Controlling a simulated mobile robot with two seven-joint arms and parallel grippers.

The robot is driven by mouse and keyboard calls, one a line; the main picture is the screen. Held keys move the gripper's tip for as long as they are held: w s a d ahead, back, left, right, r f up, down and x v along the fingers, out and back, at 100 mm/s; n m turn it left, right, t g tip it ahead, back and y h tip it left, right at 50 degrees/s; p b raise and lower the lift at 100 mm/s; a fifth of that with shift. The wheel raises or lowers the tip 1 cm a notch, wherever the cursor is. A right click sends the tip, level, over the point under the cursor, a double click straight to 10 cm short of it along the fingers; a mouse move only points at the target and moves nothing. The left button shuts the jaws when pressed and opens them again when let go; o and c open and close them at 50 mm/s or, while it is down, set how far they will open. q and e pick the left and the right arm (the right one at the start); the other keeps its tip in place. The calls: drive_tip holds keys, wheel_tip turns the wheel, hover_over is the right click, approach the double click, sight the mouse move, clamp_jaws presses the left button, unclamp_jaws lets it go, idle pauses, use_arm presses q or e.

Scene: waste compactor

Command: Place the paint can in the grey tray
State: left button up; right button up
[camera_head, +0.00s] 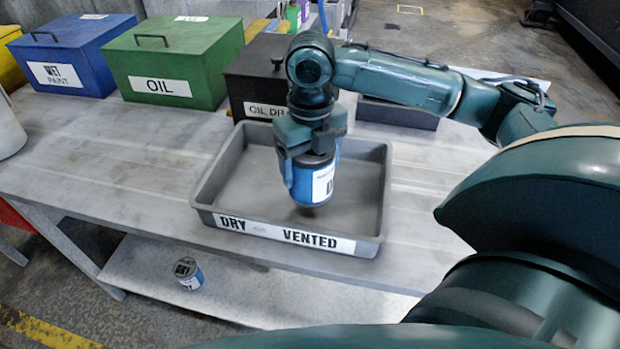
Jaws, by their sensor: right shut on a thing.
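The paint can (318,190) is blue with a white label. My right gripper (309,165) points down and is shut on it, holding it upright over the inside of the grey tray (205,195). I cannot tell whether the can's bottom touches the tray floor. The tray lies on the table, its front wall labelled DRY and VENTED, and nothing else shows inside it. My left gripper is not in view.
Behind the tray stand a blue WET PAINT box (75,52), a green OIL box (175,60) and a dark OIL box (258,75). A second labelled can (188,273) stands on the lower shelf (250,295). The tabletop (130,165) left of the tray is clear.

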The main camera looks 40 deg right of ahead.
drive_tip(key=shift+f, duration=2)
drive_tip(key=o, duration=1.3)
drive_tip(key=shift+f, duration=0.1)
wheel_tip(320, 180, up, 12)
drive_tip(key=shift+r+p, duration=0.15)
drive_tip(key=shift+p, duration=0.25)
